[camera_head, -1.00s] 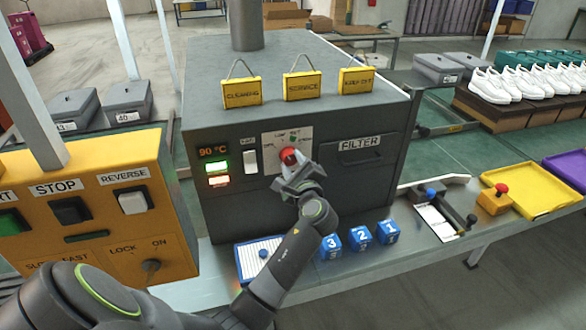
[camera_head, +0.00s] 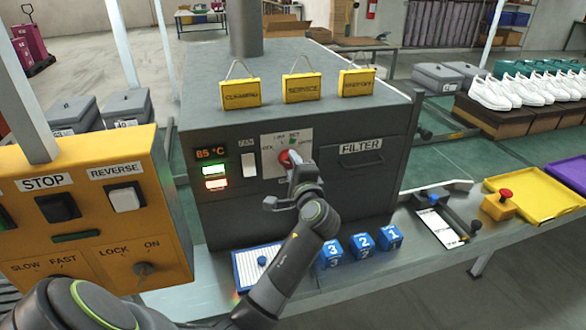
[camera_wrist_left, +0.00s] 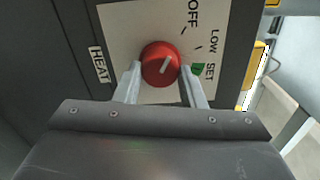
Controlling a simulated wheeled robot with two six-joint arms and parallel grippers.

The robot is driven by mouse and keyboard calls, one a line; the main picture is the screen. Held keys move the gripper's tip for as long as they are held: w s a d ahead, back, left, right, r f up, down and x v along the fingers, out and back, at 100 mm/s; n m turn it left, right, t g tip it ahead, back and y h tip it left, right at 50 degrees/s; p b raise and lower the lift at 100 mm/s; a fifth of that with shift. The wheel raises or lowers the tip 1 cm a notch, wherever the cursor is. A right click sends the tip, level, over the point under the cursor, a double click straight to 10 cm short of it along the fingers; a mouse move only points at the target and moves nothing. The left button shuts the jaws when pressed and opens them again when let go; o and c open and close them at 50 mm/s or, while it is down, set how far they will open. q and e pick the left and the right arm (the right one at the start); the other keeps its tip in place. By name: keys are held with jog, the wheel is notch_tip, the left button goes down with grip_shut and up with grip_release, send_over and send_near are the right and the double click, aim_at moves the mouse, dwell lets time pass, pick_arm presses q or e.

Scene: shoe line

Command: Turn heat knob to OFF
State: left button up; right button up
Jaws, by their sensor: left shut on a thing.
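The red heat knob (camera_head: 284,158) sits on a white dial plate on the front of the dark grey oven box. In the left wrist view the knob (camera_wrist_left: 160,63) shows a pale pointer line slanting up and right, roughly toward the OFF label (camera_wrist_left: 193,14). LOW, SET and a green mark are further round to the right. My left gripper (camera_wrist_left: 160,72) has one finger on either side of the knob and is shut on it. In the head view the gripper (camera_head: 293,163) partly hides the knob. My right gripper is not in view.
A yellow control box (camera_head: 90,215) stands at the left. Numbered blue cubes (camera_head: 361,244) and a blue-and-white tray (camera_head: 258,268) lie on the ledge below. Yellow signs (camera_head: 302,87) stand on top.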

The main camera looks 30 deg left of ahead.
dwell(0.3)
pick_arm(q)
jog(key=o, duration=1)
jog(key=shift+f, duration=0.1)
